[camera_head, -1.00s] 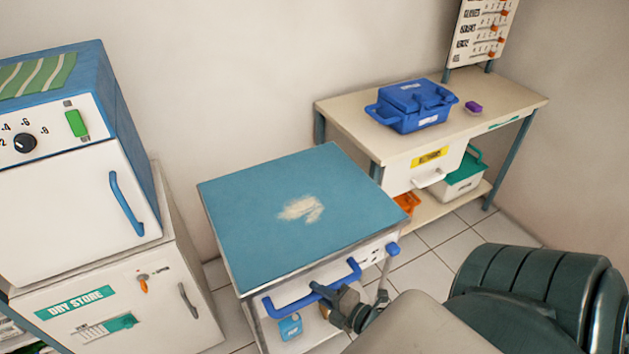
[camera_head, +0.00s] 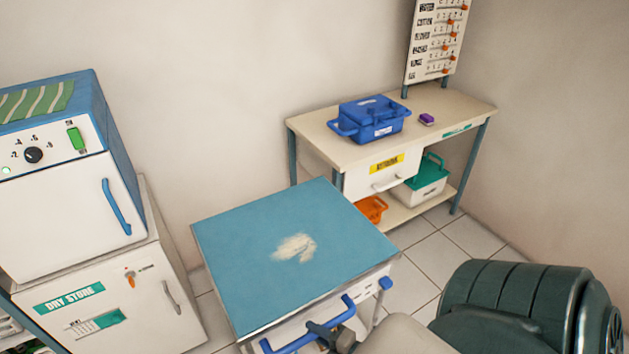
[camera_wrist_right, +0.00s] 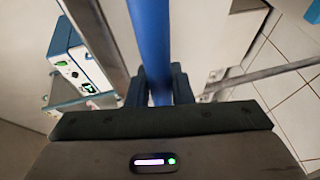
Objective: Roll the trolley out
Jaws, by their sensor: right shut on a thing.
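The trolley (camera_head: 240,255) has a blue top with a pale worn patch and stands in the lower middle of the head view. Its blue handle (camera_head: 285,340) runs along the front side. My right gripper (camera_head: 322,333) is shut on this handle near its right part. In the right wrist view the blue handle bar (camera_wrist_right: 150,45) passes between the two dark fingers of the gripper (camera_wrist_right: 157,88). My left gripper is not in view. The lower part of the trolley and its wheels are out of the head view.
A white and blue cabinet unit (camera_head: 60,205) stands left of the trolley, above a dry store cabinet (camera_head: 140,290). A bench (camera_head: 320,125) with a blue box (camera_head: 370,118) stands behind right. Tiled floor (camera_head: 425,255) shows between.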

